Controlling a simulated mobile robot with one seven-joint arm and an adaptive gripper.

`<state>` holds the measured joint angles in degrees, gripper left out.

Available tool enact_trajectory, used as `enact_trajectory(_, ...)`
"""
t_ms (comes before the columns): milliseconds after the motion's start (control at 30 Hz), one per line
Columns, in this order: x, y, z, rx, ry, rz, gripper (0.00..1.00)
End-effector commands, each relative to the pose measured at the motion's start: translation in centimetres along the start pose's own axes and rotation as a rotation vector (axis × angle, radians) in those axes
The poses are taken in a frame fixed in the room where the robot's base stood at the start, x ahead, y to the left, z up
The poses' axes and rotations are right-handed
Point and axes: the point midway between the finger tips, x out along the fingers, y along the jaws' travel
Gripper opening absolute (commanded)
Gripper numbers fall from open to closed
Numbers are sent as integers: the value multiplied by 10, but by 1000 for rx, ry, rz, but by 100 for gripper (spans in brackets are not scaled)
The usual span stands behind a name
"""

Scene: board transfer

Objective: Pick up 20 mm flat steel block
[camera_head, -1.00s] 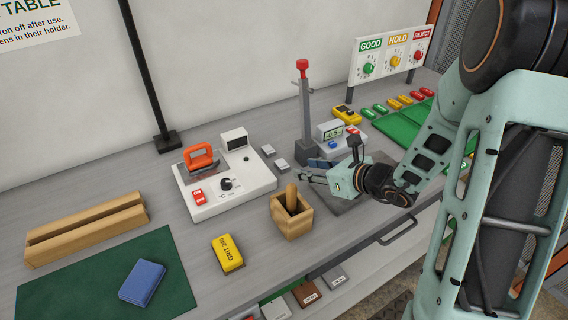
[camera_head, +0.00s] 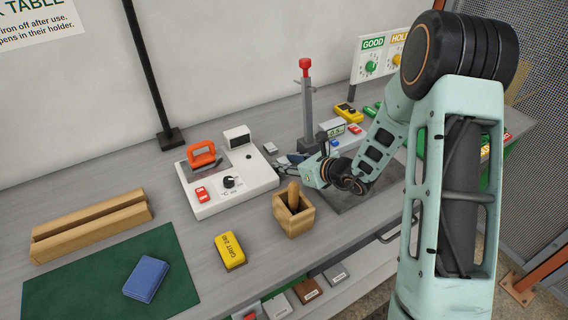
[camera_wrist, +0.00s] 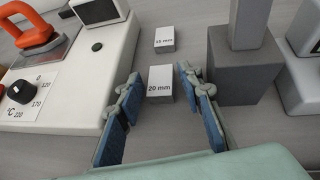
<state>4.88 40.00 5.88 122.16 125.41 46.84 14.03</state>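The 20 mm steel block (camera_wrist: 160,82) is a small grey block with a white label reading "20 mm" on top. In the wrist view it lies on the bench, ahead of and between my two blue fingers. My gripper (camera_wrist: 158,100) is open, with nothing between its fingertips. In the head view my gripper (camera_head: 288,160) is low over the bench, beside the white station, and it largely hides the 20 mm block there. A similar 15 mm block (camera_wrist: 164,40) lies just beyond the 20 mm block; it also shows in the head view (camera_head: 270,148).
The white iron station (camera_wrist: 95,80) stands close on the left of my fingers. A grey stand base (camera_wrist: 240,70) stands close on the right. A wooden box (camera_head: 294,219) with a tool inside sits in front of my gripper in the head view.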

Motion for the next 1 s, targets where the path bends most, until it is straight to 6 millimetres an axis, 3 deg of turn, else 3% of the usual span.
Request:
enact_trajectory(100,0,0,0,0,0,0,34)
enact_trajectory(433,0,0,0,0,0,0,0)
enact_trajectory(767,-1,0,1,0,-1,0,0)
enact_trajectory(1000,-8,-1,15,-3,-4,0,0)
